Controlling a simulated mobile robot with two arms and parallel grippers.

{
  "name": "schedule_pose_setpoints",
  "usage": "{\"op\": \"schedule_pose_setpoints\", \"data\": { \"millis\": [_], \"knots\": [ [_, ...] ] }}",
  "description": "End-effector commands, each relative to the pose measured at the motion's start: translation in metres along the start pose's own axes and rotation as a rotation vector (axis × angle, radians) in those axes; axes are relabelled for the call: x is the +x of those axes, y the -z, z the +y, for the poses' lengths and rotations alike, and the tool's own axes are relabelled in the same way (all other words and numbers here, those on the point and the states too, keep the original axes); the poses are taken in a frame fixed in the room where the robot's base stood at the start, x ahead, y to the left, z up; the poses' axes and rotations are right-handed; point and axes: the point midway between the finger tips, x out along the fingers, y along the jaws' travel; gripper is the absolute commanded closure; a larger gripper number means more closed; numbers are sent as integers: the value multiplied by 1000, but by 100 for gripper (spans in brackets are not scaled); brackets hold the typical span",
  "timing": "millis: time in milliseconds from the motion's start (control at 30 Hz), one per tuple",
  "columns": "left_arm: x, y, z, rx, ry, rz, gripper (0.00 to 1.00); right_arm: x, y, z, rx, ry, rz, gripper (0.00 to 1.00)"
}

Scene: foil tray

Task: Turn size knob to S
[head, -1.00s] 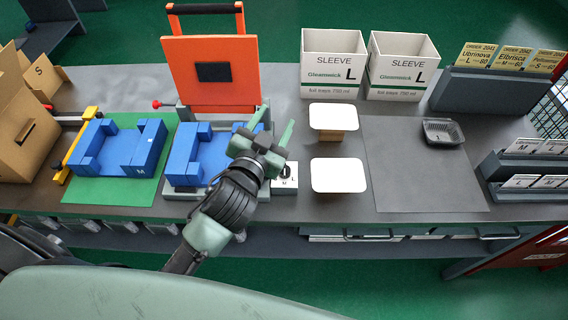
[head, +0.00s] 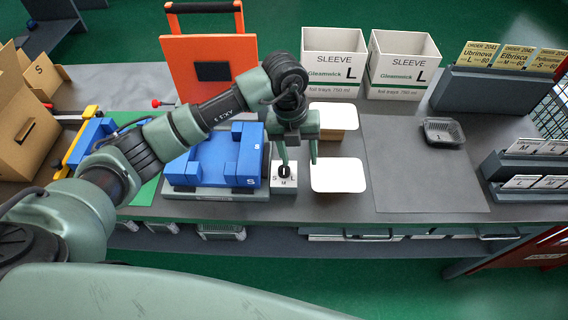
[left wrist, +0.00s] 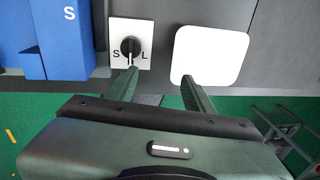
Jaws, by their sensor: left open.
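The size knob (head: 284,171) is a black knob on a small white panel (head: 277,184) marked S at left, M at the front and L at right. In the left wrist view the knob (left wrist: 130,46) stands upright on the panel (left wrist: 119,26), its light line running down toward the panel's lower edge, where a fingertip hides the M. My left gripper (head: 299,161) is open and empty, pointing down. Its left finger is close to the knob, its right finger to the right of the panel; contact cannot be told. My right gripper is not in view.
A blue holder (head: 205,165) marked S stands left of the panel. An orange panel (head: 180,62) rises behind. A dark mat (head: 420,175) with a black tray (head: 444,131) lies farther right.

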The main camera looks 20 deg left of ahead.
Motion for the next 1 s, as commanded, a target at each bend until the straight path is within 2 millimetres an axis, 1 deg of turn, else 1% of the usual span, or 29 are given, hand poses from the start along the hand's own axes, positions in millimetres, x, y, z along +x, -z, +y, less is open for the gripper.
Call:
{"op": "schedule_pose_setpoints", "data": {
  "millis": [33, 100, 200, 267, 600, 700, 800, 1000],
  "knots": [
    [-6, -9, 15, -26, -66, -20, 48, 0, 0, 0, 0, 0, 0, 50],
    [-10, -15, 30, -52, -130, -36, 48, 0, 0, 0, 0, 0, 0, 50],
    [-9, -18, 38, -67, -163, -42, 48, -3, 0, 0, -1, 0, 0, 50],
    [-3, -18, 40, -69, -165, -41, 48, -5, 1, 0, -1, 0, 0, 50],
    [48, -19, 47, -66, -160, -39, 48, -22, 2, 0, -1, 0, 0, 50],
    [58, -19, 48, -64, -159, -39, 48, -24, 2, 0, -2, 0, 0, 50],
    [63, -20, 48, -63, -158, -42, 48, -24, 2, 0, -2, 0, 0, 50],
    [65, -20, 49, -62, -157, -42, 48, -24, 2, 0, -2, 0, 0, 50]
  ]
}}
